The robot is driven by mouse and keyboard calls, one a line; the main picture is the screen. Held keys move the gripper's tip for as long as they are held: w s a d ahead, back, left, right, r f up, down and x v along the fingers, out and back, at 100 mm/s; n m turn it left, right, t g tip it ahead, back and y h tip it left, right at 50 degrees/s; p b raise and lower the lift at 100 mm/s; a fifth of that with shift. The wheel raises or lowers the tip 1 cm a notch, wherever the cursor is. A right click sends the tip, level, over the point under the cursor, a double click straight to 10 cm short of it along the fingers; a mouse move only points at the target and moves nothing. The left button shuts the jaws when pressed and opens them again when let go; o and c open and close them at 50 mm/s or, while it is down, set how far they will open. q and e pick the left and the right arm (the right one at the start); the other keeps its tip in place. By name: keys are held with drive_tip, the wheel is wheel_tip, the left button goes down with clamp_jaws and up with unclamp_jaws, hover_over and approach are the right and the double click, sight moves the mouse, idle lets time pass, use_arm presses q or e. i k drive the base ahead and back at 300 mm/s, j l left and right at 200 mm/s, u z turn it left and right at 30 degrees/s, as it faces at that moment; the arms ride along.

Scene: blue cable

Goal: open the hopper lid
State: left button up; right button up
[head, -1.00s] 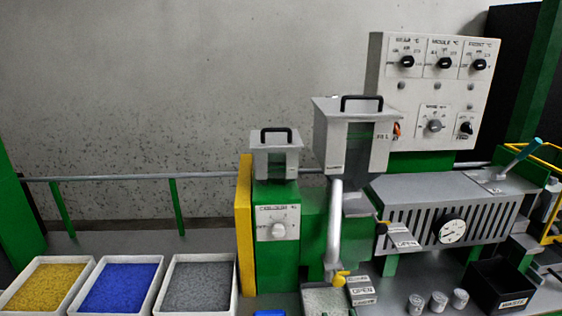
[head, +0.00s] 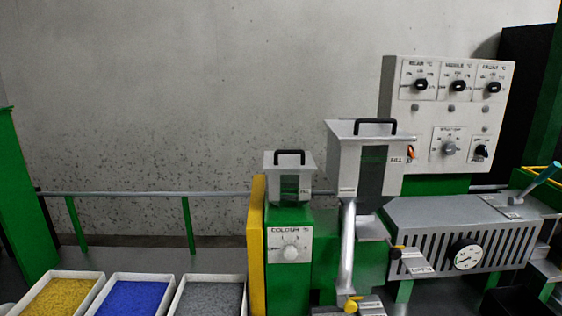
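The hopper (head: 346,165) is a grey-white funnel-shaped bin with a dark window and a "FILL" label, standing right of the middle in the head view. Its lid (head: 345,129) lies flat on top and looks shut, with a black bar handle (head: 375,121) standing up from it. A smaller grey bin (head: 289,185) with its own black handle (head: 290,153) stands to its left on the green colour-dial unit. Neither of my grippers is in the head view.
Trays of yellow (head: 52,297), blue (head: 130,298) and grey pellets (head: 209,299) stand at lower left. A control panel (head: 431,120) rises right behind the hopper. A slotted grey barrel housing (head: 430,215) with a gauge lies to the right. A yellow post (head: 257,245) flanks the dial unit.

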sight(343, 129)
drive_tip(key=i+l, duration=0.15)
drive_tip(key=l, duration=0.2)
drive_tip(key=i+l, duration=0.15)
drive_tip(key=l, duration=0.2)
drive_tip(key=i+l, duration=0.15)
drive_tip(key=l, duration=0.2)
